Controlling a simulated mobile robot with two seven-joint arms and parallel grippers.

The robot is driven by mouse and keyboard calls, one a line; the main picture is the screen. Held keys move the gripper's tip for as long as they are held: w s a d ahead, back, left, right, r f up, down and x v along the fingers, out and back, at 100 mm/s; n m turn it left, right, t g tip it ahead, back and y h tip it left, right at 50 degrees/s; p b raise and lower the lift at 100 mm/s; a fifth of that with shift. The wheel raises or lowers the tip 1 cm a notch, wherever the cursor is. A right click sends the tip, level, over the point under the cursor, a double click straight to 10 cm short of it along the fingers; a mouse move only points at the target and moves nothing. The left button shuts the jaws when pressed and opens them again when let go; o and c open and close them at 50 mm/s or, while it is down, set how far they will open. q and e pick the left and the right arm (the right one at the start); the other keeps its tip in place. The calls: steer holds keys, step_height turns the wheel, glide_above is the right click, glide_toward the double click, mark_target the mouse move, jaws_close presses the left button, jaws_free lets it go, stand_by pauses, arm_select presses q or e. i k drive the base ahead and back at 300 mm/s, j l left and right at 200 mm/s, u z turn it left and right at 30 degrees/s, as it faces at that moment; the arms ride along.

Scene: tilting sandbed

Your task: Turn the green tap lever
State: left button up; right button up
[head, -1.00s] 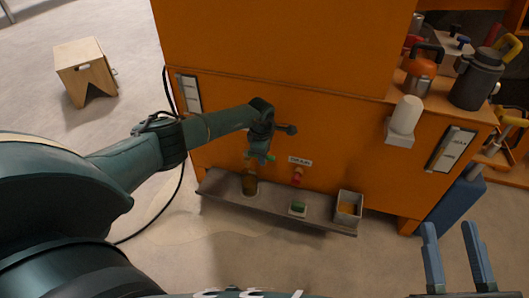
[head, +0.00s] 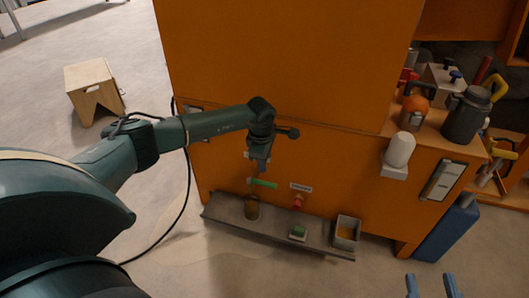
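The green tap lever (head: 264,184) is a short bar on the front of the orange cabinet, lying nearly level with its right end slightly lower. My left gripper (head: 262,168) points down just above the middle of the lever in the picture. I cannot tell whether it touches the lever, and its fingers are seen too narrowly to tell open from shut. My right gripper (head: 432,284) is at the bottom right edge, its two blue fingers apart with nothing between them, away from the tap.
Below the tap a grey shelf (head: 275,230) holds a brownish jar (head: 252,208), a green sponge-like block (head: 298,231) and a small bin (head: 346,232). A red tap (head: 298,202) sits right of the lever. A white dispenser (head: 398,152) juts out further right.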

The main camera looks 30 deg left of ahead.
mark_target(250, 180)
steer(key=k, duration=1)
